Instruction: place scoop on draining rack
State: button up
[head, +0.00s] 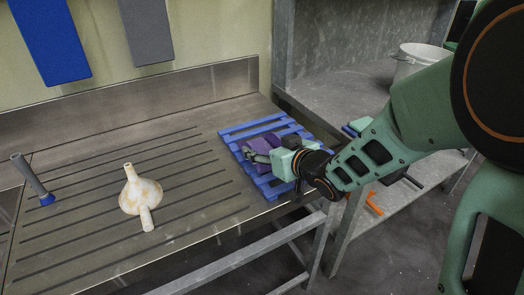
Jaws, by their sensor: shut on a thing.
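A purple scoop (266,142) is at the blue slatted draining rack (227,136), which lies at the right end of the grooved steel counter. My gripper (258,156) reaches in from the right over the rack and is shut on the scoop. The scoop is above or on the slats; I cannot tell whether it touches them. My gripper and wrist hide part of the scoop and the rack's near right side.
A cream funnel (141,195) lies mid-counter. A grey tube with a blue end (33,180) is at the far left. A white pail (418,62) stands on the grey bench at right. An orange item (374,203) is on a lower shelf. The counter between funnel and rack is clear.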

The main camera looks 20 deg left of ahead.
jog(key=shift+f, duration=0.6)
jog(key=shift+f, duration=0.1)
jog(key=o, duration=1.2)
jog(key=shift+b, duration=0.3)
